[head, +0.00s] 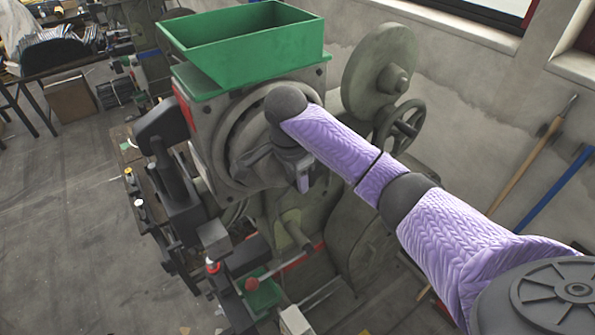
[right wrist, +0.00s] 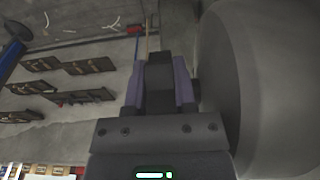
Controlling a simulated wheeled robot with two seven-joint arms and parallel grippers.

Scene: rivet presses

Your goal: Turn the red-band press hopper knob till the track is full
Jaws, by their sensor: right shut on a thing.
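The press (head: 215,115) has a green hopper (head: 250,45) on top and a red band on its left edge (head: 183,105). A round grey drum housing (head: 240,135) sits below the hopper. My right gripper (head: 303,182) is in front of this housing, its arm coming in from the right. In the right wrist view my right gripper (right wrist: 159,90) has its two purple fingers closed on a dark block-like knob (right wrist: 160,75). A large grey round surface is close on the right there. The head view hides the knob behind my wrist. I cannot make out how full the track is. My left gripper is not in view.
A grey disc (head: 378,68) and a handwheel (head: 398,125) stand right of the hopper. A red-ended lever (head: 252,284) is below. Poles (head: 535,155) lean on the wall at right. Open floor (head: 70,220) lies at left.

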